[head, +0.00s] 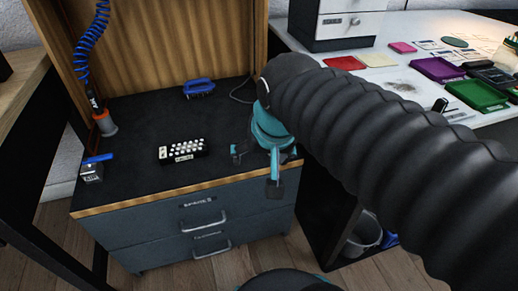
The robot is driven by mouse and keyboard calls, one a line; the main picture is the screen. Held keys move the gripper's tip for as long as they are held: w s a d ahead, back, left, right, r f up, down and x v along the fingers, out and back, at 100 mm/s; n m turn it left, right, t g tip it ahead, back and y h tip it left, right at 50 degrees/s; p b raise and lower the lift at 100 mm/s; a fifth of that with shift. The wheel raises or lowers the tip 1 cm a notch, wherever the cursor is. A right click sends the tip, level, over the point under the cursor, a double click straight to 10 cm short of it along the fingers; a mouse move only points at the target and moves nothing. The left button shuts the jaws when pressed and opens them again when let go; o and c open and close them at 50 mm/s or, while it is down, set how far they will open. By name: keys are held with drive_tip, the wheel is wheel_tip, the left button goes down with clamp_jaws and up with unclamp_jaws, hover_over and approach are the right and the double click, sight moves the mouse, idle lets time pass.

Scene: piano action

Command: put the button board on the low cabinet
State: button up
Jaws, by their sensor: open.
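The button board (182,150) is a small black block with rows of white buttons and a pale label on its front. It lies flat on the dark top of the low cabinet (130,185), left of the middle. The cabinet has a wooden front edge and grey-blue drawers with metal handles. My gripper (256,170) is teal with dark fingertips. It is open and empty, to the right of the board and apart from it, near the cabinet's front right edge. My arm's dark ribbed sleeve covers the view to the right.
A blue brush-like object (199,88) lies behind the board. A coiled blue hose ends in an orange-based nozzle (105,122) at the left. A small blue-topped container (94,167) stands at the front left. A white table (400,85) with coloured trays is at the right.

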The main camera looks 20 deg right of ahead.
drive_tip(key=s+f+n, duration=0.1)
drive_tip(key=s+d+n, duration=0.1)
drive_tip(key=s+f+n, duration=0.1)
drive_tip(key=s, duration=0.1)
drive_tip(key=shift+d+f+t, duration=0.15)
drive_tip(key=shift+f+t, duration=0.15)
drive_tip(key=shift+t, duration=0.1)
